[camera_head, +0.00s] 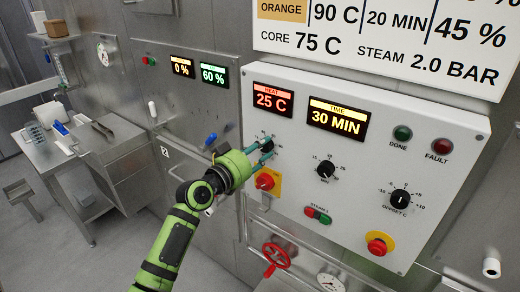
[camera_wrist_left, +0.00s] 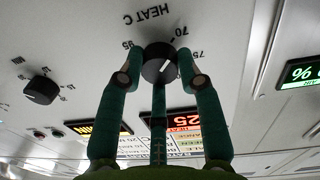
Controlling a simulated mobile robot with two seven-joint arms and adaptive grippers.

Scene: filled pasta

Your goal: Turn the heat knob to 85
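The heat knob (camera_head: 267,145) is a small black dial on the white panel, below the red HEAT display (camera_head: 270,101), which reads 25 C. My left gripper (camera_head: 262,149) is at the knob and partly covers it in the head view. In the left wrist view the knob (camera_wrist_left: 160,62) shows a short white pointer line, with 70, 75 and 95 marks around it. The green fingers of my left gripper (camera_wrist_left: 160,65) stand around the knob with narrow gaps at its sides; contact is not clear. My right gripper is not in view.
The time knob (camera_head: 326,170) is right of the heat knob, and the offset knob (camera_head: 400,197) is farther right. A red button on a yellow plate (camera_head: 266,182) sits close below my gripper. A blue-handled lever (camera_head: 210,139) is to the left. A steel table (camera_head: 110,145) stands far left.

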